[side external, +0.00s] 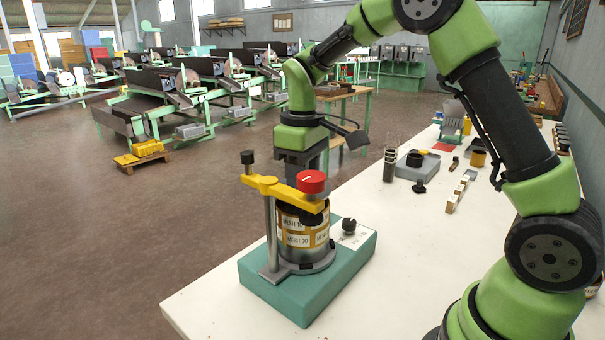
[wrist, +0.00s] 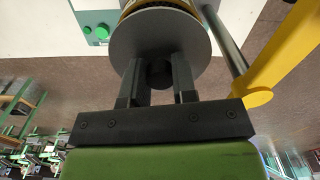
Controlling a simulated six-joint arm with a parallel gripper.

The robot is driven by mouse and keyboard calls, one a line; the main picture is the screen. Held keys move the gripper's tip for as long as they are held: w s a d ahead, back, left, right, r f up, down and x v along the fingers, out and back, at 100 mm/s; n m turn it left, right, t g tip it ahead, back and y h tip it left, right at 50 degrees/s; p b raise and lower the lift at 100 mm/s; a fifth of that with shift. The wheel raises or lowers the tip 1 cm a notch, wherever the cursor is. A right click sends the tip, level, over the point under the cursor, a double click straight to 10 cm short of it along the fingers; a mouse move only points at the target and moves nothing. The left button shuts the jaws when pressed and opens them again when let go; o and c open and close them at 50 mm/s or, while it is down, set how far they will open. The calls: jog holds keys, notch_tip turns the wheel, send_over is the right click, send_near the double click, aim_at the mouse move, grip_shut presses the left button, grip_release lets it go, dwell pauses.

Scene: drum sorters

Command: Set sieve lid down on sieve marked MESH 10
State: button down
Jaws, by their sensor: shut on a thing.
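My gripper (wrist: 158,88) is shut on the dark knob of the sieve lid, a grey disc (wrist: 160,40) in the wrist view. In the side view my gripper hangs above the sieve stack, its fingertips hidden behind the yellow clamp arm. The stack has brass-coloured sieves with white labels. The lower one reads MESH 30 (side external: 298,240); the upper label (side external: 291,224) is partly hidden and seems to read MESH 10. The lid is right over the stack; I cannot tell whether it touches the upper sieve. A brass rim (wrist: 158,5) shows past the lid's edge.
The stack stands on a green shaker base (side external: 345,270) with a black knob. A yellow clamp arm (side external: 265,184) with a red knob (side external: 311,181) on a steel post stands close beside my gripper.

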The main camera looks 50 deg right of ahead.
jog(key=shift+f, duration=1.05)
jog(key=c, duration=0.8)
grip_release()
jog(key=shift+c, duration=0.2)
notch_tip(320, 180, up, 9)
jog(key=shift+r, duration=0.45)
